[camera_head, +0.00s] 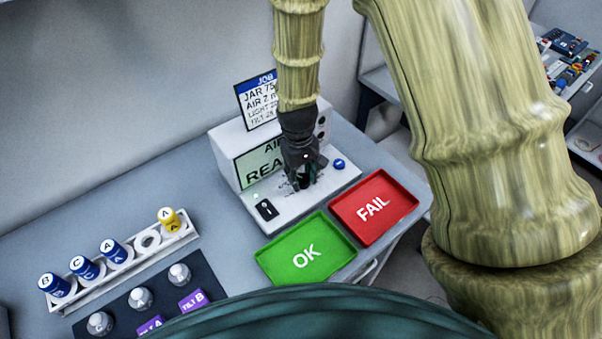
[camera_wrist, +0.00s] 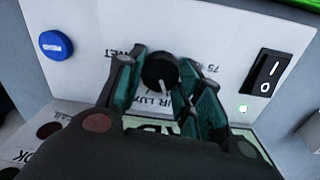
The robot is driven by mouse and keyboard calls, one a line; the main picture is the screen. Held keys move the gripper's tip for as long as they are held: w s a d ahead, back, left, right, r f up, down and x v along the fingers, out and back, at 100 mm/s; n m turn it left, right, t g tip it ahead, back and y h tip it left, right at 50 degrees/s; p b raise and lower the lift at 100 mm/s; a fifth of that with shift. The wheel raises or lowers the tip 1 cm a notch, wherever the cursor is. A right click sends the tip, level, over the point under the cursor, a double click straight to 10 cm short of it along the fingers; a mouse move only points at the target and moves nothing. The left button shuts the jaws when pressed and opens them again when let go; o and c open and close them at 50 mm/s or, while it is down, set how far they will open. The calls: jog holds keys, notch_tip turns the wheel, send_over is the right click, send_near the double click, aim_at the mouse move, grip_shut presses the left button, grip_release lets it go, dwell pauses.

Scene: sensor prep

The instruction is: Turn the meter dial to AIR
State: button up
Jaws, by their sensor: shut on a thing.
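The meter (camera_head: 226,143) is a white box on the bench with a sloped front panel. Its round black dial (camera_wrist: 158,70) shows in the wrist view between my gripper's (camera_wrist: 161,63) teal fingers, which are shut on it. The dial's white pointer line faces the screen side, near printing that reads partly "IR LUX"; other labels are partly covered. In the head view my gripper (camera_head: 303,178) comes down over the panel and hides most of the dial. The meter's green screen (camera_head: 250,168) shows "AI" and "REA", the rest hidden by my arm.
A black rocker switch (camera_head: 266,209) and a blue button (camera_head: 339,164) flank the dial. A job card (camera_head: 257,92) stands behind. Green OK (camera_head: 283,262) and red FAIL (camera_head: 395,200) trays lie in front. A rack (camera_head: 60,299) of lettered jars stands left.

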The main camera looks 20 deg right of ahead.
aim_at(300, 178)
jog(key=shift+m, duration=0.5)
jog(key=o, duration=1)
jog(key=shift+o, duration=0.2)
notch_tip(300, 178, up, 12)
jog(key=shift+a, duration=0.3)
dwell(0.4)
